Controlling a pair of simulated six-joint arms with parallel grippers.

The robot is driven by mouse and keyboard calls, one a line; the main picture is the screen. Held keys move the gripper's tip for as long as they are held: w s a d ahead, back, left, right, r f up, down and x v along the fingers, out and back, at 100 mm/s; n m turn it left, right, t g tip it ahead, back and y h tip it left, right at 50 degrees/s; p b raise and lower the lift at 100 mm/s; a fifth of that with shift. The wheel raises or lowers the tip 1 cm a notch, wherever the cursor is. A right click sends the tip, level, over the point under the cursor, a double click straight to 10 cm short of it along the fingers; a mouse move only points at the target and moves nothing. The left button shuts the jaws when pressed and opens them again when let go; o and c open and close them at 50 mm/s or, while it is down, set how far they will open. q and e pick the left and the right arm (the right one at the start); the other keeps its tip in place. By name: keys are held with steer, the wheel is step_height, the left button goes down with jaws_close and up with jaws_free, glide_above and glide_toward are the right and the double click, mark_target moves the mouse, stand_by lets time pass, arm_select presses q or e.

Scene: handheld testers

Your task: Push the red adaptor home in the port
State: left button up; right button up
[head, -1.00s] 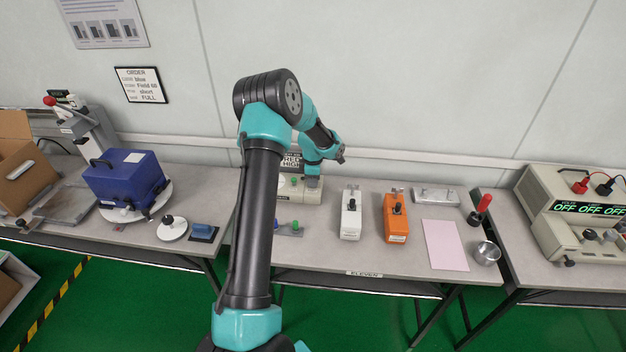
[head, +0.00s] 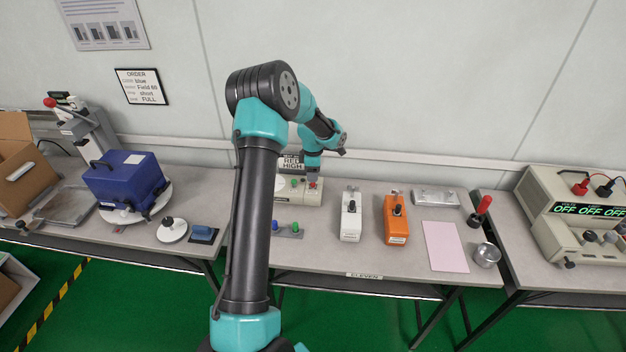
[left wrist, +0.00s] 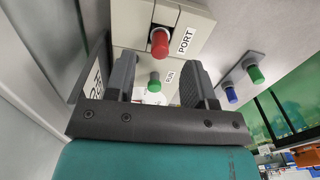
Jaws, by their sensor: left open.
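The red adaptor (left wrist: 160,42) stands in a dark square opening beside the PORT label (left wrist: 186,41) on the beige tester (head: 299,197). It sticks out of the opening; how deep it sits I cannot tell. In the head view the red adaptor (head: 313,184) shows just below my left gripper (head: 313,177). In the left wrist view my left gripper (left wrist: 158,63) is open, its two dark fingers apart with nothing held between them. The red adaptor appears beyond the fingertips, between their lines. My right gripper is not in view.
A green RUN button (left wrist: 154,84) is on the tester near the port. A holder (head: 291,233) with blue and green adaptors lies in front. A RED HIGH sign (head: 291,162) stands behind. White (head: 351,220) and orange (head: 396,222) testers stand to the right.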

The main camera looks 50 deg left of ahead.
arm_select(q)
step_height(320, 180, up, 13)
stand_by(0.3)
stand_by(0.6)
